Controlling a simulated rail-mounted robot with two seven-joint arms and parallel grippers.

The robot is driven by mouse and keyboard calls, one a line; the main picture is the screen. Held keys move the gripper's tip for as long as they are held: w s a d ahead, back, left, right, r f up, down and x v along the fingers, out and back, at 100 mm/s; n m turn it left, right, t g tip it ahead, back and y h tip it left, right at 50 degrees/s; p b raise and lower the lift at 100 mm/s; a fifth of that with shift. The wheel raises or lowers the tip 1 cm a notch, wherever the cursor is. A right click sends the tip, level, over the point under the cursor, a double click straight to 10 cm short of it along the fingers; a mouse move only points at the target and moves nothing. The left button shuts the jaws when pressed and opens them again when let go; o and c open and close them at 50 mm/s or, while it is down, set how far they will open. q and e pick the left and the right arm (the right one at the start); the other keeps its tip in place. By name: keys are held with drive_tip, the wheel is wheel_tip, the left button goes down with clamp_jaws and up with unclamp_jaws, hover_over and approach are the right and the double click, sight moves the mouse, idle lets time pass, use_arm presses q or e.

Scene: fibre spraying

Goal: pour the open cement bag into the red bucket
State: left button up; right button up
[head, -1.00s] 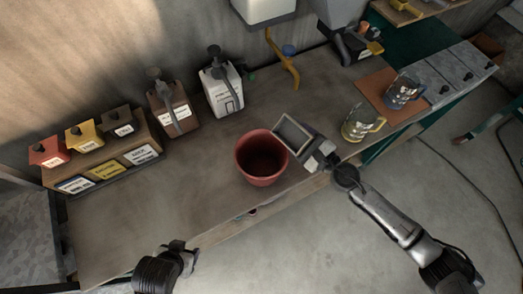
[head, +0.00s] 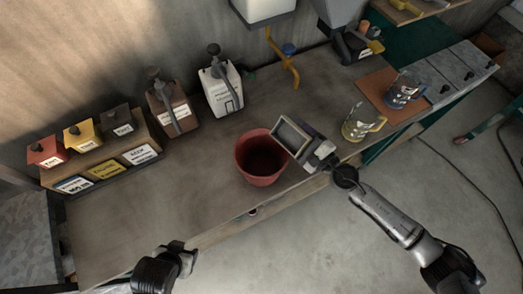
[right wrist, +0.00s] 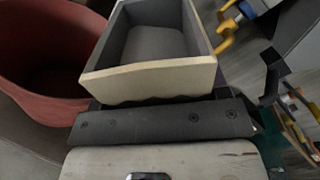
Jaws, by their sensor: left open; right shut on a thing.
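The red bucket (head: 262,158) stands upright on the workbench, near its front edge; its inside is dark and I cannot tell what is in it. The open cement bag (head: 293,137) is box-shaped with a pale rim and a grey inside. My right gripper (head: 318,154) is shut on it and holds it tilted beside the bucket's right rim. In the right wrist view the bag (right wrist: 150,75) has its open top in sight, with the bucket (right wrist: 50,60) to its left. My left gripper (head: 182,256) is open and empty in front of the bench's front edge.
Several labelled containers stand at the back left, with a white canister (head: 221,90) nearest the bucket. Two glass mugs, one yellow-handled (head: 360,123) and one blue (head: 405,90), stand to the right. The bench (head: 160,205) left of the bucket is clear.

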drive_tip(key=shift+n, duration=0.3)
drive_tip(key=shift+f+n+b, duration=0.2)
drive_tip(key=shift+n+b, duration=0.2)
drive_tip(key=shift+n, duration=0.1)
drive_tip(key=shift+r+n, duration=0.2)
drive_tip(key=shift+n, duration=0.1)
idle(0.3)
drive_tip(key=shift+r+n, duration=0.15)
drive_tip(key=shift+n, duration=0.15)
drive_tip(key=shift+r+p, duration=0.1)
drive_tip(key=shift+p, duration=0.25)
drive_tip(key=shift+n, duration=0.5)
drive_tip(key=shift+f+n+b, duration=0.35)
drive_tip(key=shift+n, duration=0.25)
drive_tip(key=shift+s+a+r, duration=0.1)
drive_tip(key=shift+s+r, duration=0.05)
drive_tip(key=shift+a+p, duration=0.1)
drive_tip(key=shift+p, duration=0.25)
